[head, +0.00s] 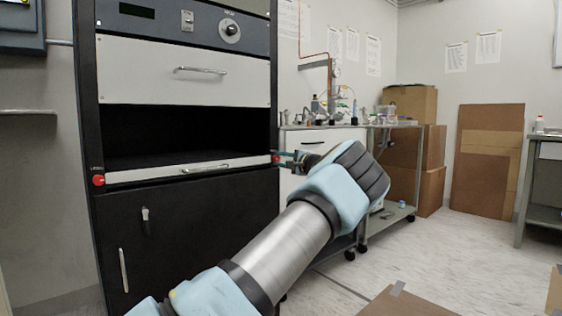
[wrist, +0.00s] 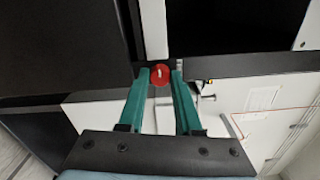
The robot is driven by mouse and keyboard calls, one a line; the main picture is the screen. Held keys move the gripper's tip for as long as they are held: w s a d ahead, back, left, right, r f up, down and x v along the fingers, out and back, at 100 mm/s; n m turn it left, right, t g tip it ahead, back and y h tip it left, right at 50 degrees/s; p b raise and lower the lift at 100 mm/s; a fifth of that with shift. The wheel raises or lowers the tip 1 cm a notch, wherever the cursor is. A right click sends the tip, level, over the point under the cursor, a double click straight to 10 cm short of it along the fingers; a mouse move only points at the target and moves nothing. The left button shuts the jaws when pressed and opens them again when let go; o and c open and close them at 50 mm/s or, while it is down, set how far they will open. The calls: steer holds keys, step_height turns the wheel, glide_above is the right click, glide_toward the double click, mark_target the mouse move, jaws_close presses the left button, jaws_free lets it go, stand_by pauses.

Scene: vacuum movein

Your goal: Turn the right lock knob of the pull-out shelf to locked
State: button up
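The right lock knob (head: 276,159) is a small red disc on the right post of the black cabinet, level with the pull-out shelf (head: 150,174). In the wrist view the knob (wrist: 160,76) is a red disc with a white pointer, running nearly up and down in that picture. My gripper (wrist: 160,73) has two teal fingers, open, with their tips on either side of the knob. Whether they touch it I cannot tell. In the head view my gripper (head: 285,160) is at the cabinet's right edge, partly hidden by my wrist.
The left lock knob (head: 98,180) is red, on the left post. The shelf front has a handle (head: 205,168). A drawer front (head: 180,71) is above the dark opening, a black door (head: 180,230) below. A cart (head: 395,205) and cardboard boxes (head: 415,103) stand right.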

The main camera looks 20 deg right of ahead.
steer(key=o, duration=0.4)
steer(key=shift+o, duration=0.2)
